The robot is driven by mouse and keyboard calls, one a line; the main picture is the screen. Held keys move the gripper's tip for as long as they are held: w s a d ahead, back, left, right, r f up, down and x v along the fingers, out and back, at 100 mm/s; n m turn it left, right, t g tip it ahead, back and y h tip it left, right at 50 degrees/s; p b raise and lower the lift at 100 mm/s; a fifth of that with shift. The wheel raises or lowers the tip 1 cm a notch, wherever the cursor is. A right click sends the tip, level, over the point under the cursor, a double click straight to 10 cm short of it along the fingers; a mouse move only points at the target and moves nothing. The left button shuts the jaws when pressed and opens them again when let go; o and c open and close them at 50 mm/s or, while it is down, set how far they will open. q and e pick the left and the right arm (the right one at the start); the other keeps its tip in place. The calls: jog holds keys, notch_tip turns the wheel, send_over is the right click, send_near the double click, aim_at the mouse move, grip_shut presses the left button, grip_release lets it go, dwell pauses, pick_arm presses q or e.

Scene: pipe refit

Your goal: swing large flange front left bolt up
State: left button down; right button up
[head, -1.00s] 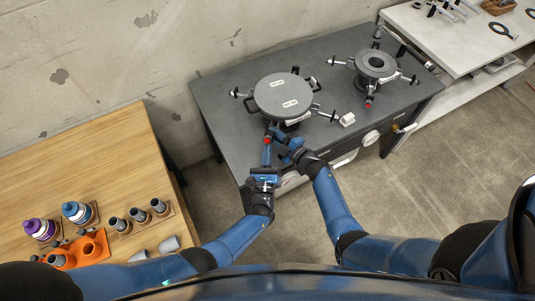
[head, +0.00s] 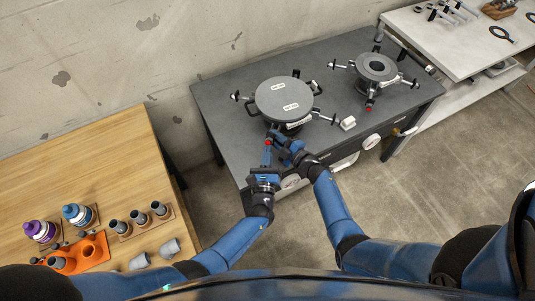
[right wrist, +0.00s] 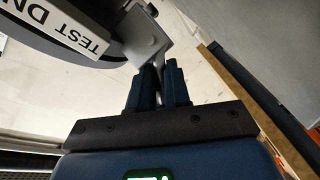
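The large flange (head: 284,99) is a round grey disc with two white labels, on the dark bench in the head view. Arms with black ends stick out around it. A red-tipped part (head: 268,142) shows at its front left; I cannot tell how far it is swung. My right gripper (head: 283,141) is at the flange's front edge beside this part. In the right wrist view its two fingers (right wrist: 159,82) are close together, just below a grey metal lug (right wrist: 147,40) under the labelled disc; their grip is unclear. My left gripper (head: 265,176) is lower, in front of the bench; its fingers are unclear.
A smaller flange (head: 376,68) stands at the right on the dark bench (head: 225,98). A small white block (head: 348,123) lies between them near the front edge. A wooden table (head: 85,150) with bottles and cups is at the left.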

jog(key=o, duration=0.4)
jog(key=shift+s+f, duration=0.1)
jog(key=shift+f, duration=0.05)
pick_arm(q)
jog(key=shift+w+d+r, duration=0.1)
jog(key=shift+w+r, duration=0.1)
jog(key=shift+r, duration=0.05)
